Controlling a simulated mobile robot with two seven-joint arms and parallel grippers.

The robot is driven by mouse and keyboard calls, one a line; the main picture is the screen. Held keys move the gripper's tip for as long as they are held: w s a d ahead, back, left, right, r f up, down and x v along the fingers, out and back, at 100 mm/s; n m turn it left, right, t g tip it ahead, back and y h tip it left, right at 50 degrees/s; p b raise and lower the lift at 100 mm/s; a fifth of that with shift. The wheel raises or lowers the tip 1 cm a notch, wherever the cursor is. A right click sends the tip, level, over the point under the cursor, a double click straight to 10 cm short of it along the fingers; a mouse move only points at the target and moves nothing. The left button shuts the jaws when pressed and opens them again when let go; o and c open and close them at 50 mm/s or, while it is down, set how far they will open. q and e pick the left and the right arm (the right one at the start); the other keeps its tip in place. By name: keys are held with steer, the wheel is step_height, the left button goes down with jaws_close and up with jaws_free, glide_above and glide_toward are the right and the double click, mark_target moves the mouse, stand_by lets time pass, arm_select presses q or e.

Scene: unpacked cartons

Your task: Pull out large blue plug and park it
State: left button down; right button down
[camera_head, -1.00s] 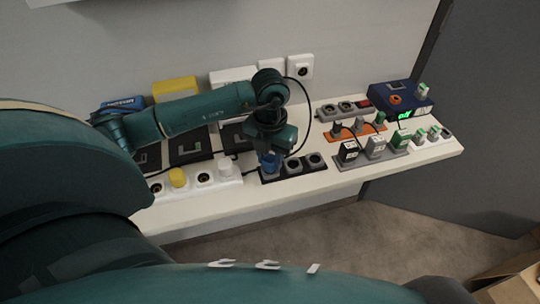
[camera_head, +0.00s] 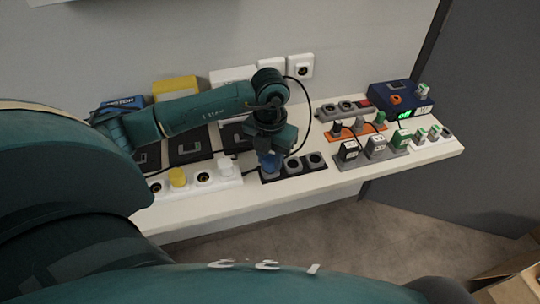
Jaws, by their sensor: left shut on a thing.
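The large blue plug (camera_head: 270,162) is at the left end of a dark socket strip (camera_head: 293,167) near the front edge of the shelf. My left gripper (camera_head: 269,150) points down over it and is shut on it. The plug's lower part is at the leftmost socket; I cannot tell whether its pins are in. The two other sockets of this strip are empty. My right gripper is not in view.
A white strip (camera_head: 205,190) with a yellow plug (camera_head: 178,177) and a white plug (camera_head: 226,167) lies to the left. A grey strip (camera_head: 372,158) with several plugs is to the right. Behind are an orange strip (camera_head: 378,130) and a blue box (camera_head: 401,99).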

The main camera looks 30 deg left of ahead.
mark_target(270, 158)
arm_select(q)
steer(key=shift+f, duration=0.2)
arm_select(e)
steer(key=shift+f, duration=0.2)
arm_select(q)
steer(key=c, duration=1)
jaws_free()
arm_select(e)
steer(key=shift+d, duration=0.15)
arm_select(q)
step_height(270, 158, up, 13)
steer(key=shift+r+b, duration=0.15)
steer(key=shift+b, duration=0.15)
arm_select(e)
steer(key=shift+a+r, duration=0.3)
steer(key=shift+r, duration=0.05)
